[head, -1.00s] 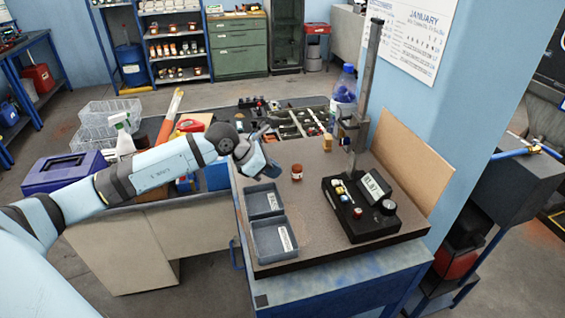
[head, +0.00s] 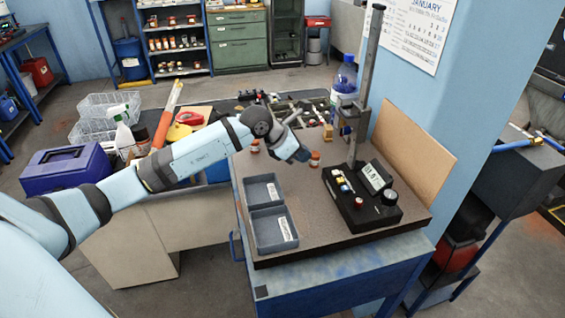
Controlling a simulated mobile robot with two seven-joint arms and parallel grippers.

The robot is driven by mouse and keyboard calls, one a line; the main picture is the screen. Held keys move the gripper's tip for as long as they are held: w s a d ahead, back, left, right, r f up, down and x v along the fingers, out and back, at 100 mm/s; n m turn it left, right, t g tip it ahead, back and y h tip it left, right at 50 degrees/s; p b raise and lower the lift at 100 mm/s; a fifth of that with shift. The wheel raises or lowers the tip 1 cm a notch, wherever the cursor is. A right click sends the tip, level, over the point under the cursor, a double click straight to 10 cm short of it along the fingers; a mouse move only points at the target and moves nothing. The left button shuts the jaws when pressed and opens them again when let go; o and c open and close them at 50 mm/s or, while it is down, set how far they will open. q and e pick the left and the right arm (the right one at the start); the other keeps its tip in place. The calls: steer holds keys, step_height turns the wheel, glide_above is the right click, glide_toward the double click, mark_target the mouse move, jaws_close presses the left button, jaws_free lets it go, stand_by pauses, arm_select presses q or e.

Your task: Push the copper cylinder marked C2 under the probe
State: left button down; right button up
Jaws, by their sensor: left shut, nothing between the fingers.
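A small copper cylinder with a pale label (head: 314,159) stands upright on the granite-like bench top (head: 300,190); its mark is too small to read. My left gripper (head: 301,154) is shut and empty, low over the bench top, just left of this cylinder; I cannot tell if it touches. A second copper-coloured cylinder (head: 255,146) stands farther left, behind my left arm. A brass-coloured piece (head: 327,131) stands at the back. The probe carriage (head: 351,113) sits on a tall column, to the right of and above the labelled cylinder. My right gripper is not in view.
Two grey trays (head: 262,190) (head: 273,228) lie at the front left of the bench. A black gauge base with a display (head: 362,205) stands right. A blue bottle (head: 344,80) and a tan board (head: 410,155) are behind. The surface between trays and base is clear.

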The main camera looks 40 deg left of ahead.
arm_select(q)
steer(key=w+d+b, duration=0.1)
steer(key=w+d, duration=0.1)
steer(key=w+d+b, duration=0.1)
steer(key=w+d, duration=0.1)
steer(key=w, duration=0.1)
steer(key=shift+w+d+f, duration=0.1)
steer(key=shift+w+f, duration=0.05)
steer(key=shift+w+d, duration=0.15)
steer(key=shift+w, duration=0.05)
